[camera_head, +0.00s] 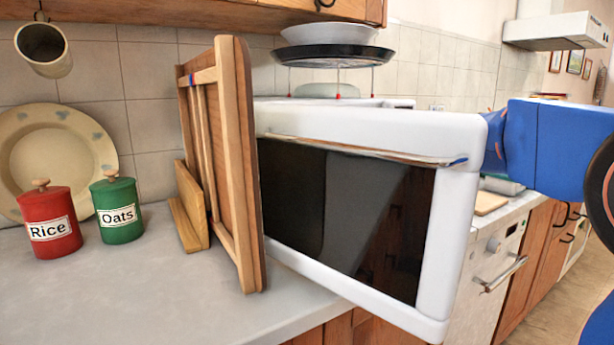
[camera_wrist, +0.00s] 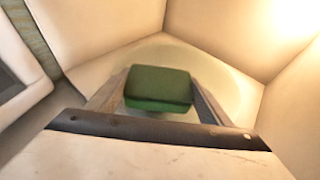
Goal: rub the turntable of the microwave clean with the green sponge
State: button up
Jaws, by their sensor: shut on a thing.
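The white microwave (camera_head: 462,225) stands on the counter with its dark-windowed door swung open toward the head camera. The door hides the cavity and my gripper in that view. In the wrist view, my gripper (camera_wrist: 158,98) is inside the cream-coloured cavity, shut on the green sponge (camera_wrist: 160,85), with one finger on each side of it. The pale round turntable (camera_wrist: 232,82) lies beneath and beyond the sponge. I cannot tell whether the sponge touches the turntable.
A wooden rack (camera_head: 243,165) stands close to the left of the open door. A red Rice canister (camera_head: 50,215), a green Oats canister (camera_head: 117,212) and a plate (camera_head: 60,145) are further left. Bare counter (camera_head: 190,290) lies in front. The cavity walls (camera_wrist: 100,30) are close around my gripper.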

jog(key=shift+f, duration=1)
dwell(0.4)
jog(key=shift+w, duration=0.1)
jog(key=shift+w+a+r, duration=0.1)
jog(key=shift+w+a, duration=0.6)
jog(key=shift+w, duration=0.25)
jog(key=shift+w+a+f, duration=0.1)
jog(key=shift+w+a, duration=0.55)
jog(key=shift+w, duration=0.35)
jog(key=shift+w+a+r, duration=0.1)
jog(key=shift+w+a, duration=0.6)
jog(key=shift+w, duration=0.25)
jog(key=shift+f, duration=0.2)
